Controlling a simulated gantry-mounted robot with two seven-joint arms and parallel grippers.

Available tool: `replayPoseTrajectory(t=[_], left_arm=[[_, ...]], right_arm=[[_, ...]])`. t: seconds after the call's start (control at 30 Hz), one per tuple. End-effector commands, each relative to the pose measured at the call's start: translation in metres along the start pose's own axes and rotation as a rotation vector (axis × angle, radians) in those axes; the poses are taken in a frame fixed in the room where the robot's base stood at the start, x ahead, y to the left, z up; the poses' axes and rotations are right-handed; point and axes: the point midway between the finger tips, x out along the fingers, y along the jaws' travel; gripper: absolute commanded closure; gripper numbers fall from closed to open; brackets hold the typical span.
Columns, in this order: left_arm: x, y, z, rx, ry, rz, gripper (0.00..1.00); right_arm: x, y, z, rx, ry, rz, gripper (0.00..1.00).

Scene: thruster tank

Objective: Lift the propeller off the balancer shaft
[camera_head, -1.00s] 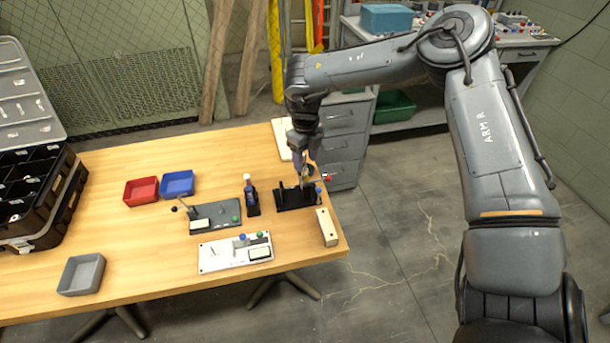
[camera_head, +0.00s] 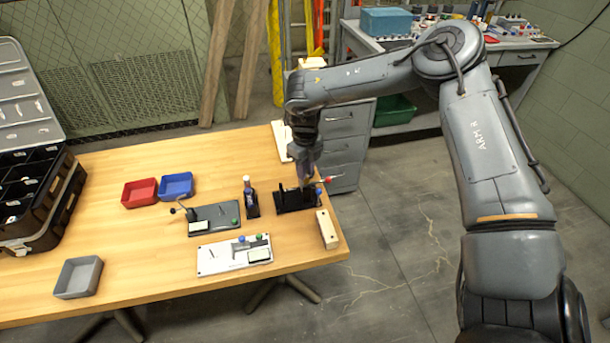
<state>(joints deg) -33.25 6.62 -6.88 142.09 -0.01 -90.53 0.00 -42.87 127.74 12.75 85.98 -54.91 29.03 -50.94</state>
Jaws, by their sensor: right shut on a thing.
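The balancer (camera_head: 292,202) is a small black stand at the right side of the wooden table. My right gripper (camera_head: 307,182) comes down from above at its back right side. It is shut on what appears to be the propeller (camera_head: 326,180), of which a red tip shows to the right of the fingers. The rest of the propeller and the shaft are hidden behind the fingers or too small to make out. I cannot tell whether the propeller is still around the shaft. My left gripper is not in view.
A dark bottle (camera_head: 249,196) stands just left of the balancer, and a wooden block (camera_head: 327,229) lies in front right. A grey fixture (camera_head: 214,218), a white panel (camera_head: 233,255) and red (camera_head: 139,193), blue (camera_head: 176,186) and grey (camera_head: 79,277) bins are on the table.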

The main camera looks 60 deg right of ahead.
Motion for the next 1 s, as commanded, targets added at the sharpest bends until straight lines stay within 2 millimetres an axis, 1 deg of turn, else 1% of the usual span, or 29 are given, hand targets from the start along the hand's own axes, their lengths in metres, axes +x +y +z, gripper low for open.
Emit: replayPoseTrajectory(t=[0.17,0.27,0.37,0.7,0.83,1.0], left_arm=[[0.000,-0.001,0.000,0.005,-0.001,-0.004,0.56],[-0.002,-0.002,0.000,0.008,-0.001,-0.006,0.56],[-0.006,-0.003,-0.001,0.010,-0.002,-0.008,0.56],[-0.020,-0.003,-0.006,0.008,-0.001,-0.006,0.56],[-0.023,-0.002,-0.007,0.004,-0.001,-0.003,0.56],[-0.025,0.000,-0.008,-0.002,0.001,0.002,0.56]], right_arm=[[-0.002,0.000,0.000,0.000,-0.001,0.000,1.00],[-0.008,0.000,0.001,-0.001,-0.001,0.000,1.00],[-0.021,0.000,0.001,0.000,-0.003,-0.001,1.00],[-0.078,0.000,0.001,0.000,-0.003,-0.002,1.00],[-0.092,0.000,0.001,-0.001,-0.002,-0.001,1.00],[-0.100,0.000,0.000,0.000,0.000,0.000,1.00]])
